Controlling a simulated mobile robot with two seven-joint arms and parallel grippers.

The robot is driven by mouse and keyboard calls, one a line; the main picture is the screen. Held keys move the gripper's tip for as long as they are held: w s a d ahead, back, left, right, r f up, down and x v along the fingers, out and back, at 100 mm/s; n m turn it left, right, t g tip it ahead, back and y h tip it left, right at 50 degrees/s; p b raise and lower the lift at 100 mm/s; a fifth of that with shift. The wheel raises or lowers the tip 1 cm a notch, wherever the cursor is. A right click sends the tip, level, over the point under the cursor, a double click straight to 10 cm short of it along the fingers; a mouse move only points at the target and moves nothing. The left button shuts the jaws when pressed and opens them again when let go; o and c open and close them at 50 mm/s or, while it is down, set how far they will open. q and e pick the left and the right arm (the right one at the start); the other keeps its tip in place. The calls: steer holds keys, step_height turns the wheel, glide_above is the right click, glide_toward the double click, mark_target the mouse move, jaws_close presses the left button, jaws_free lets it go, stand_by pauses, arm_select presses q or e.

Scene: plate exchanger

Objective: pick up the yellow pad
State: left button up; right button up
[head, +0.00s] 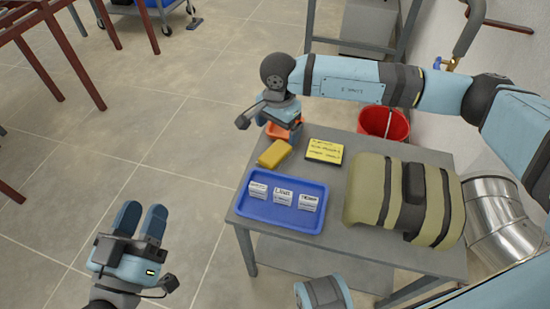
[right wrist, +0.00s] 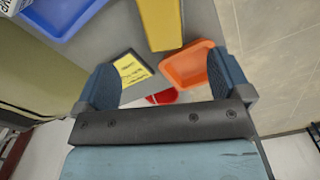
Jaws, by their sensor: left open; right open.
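A flat yellow pad (head: 324,150) with dark handwriting and a dark border lies on the grey table, right of a plain yellow block (head: 274,153). In the right wrist view the pad (right wrist: 131,69) is near the left finger, and the block (right wrist: 160,22) is at the top. My right gripper (head: 281,112) is above the table's back left corner, over an orange tray (head: 283,131). In the right wrist view its fingers (right wrist: 165,82) are wide apart with nothing held. My left gripper (head: 140,221) is open and empty over the floor, left of the table.
A blue tray (head: 262,209) with three small white labelled boxes is at the table's front left. A large olive and dark-grey bag-like object (head: 362,191) fills the right side. A red bucket (head: 384,122) is behind the table.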

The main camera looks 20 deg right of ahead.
mark_target(275, 152)
step_height(275, 152, down, 4)
steer(key=shift+a+f+b, duration=0.1)
steer(key=shift+f+b, duration=0.1)
steer(key=shift+b, duration=0.25)
steer(key=f, duration=0.1)
steer(key=f+b, duration=0.1)
steer(key=f, duration=0.1)
steer(key=f+b, duration=0.1)
steer(key=f, duration=0.1)
steer(key=shift+s+a, duration=0.1)
steer(key=shift+a, duration=0.25)
arm_select(q)
steer(key=f, duration=0.1)
steer(key=f+g, duration=0.1)
steer(key=f, duration=0.1)
steer(key=f+g, duration=0.1)
steer(key=f, duration=0.1)
steer(key=shift+w+d+f, duration=0.1)
steer(key=shift+d, duration=0.15)
arm_select(e)
steer(key=c, duration=1.1)
